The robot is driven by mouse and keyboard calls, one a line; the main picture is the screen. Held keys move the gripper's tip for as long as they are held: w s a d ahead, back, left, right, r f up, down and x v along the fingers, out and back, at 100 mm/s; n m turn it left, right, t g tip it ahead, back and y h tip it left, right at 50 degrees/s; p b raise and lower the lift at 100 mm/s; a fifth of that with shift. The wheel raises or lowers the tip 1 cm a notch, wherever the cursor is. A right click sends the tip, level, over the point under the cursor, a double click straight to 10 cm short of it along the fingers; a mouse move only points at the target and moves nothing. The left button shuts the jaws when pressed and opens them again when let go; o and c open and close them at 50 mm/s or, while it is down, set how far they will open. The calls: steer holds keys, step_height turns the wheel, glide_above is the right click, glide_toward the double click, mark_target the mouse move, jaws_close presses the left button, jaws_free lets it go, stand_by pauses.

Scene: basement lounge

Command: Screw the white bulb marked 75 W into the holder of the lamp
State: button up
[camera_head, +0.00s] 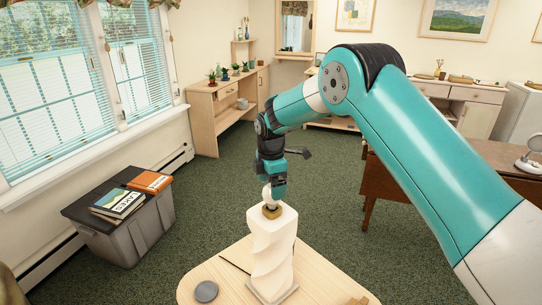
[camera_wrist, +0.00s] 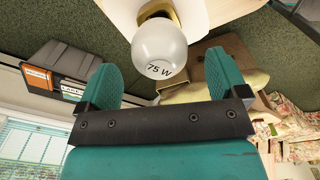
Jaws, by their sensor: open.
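The white lamp (camera_head: 272,253) with a twisted body stands upright on a light wooden table (camera_head: 212,275). Its brass holder (camera_head: 271,211) is on top. The round white bulb (camera_wrist: 158,45), marked 75 W, sits at the brass holder, which also shows in the wrist view (camera_wrist: 157,12). How deep the bulb's base is in the holder is hidden. My gripper (camera_wrist: 163,65) is open, with its teal fingers apart on either side of the bulb's rounded end, and a gap shows on both sides. In the head view my gripper (camera_head: 273,187) is right at the bulb, partly covering it.
A grey round disc (camera_head: 206,291) and a thin dark stick (camera_head: 236,267) lie on the table near the lamp. A grey bin (camera_head: 140,238) with books stands at the left. A brown desk (camera_head: 400,190) is at the right. Green carpet is open behind the lamp.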

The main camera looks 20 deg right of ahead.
step_height(320, 180, up, 13)
steer(key=b, duration=0.2)
steer(key=shift+r, duration=0.15)
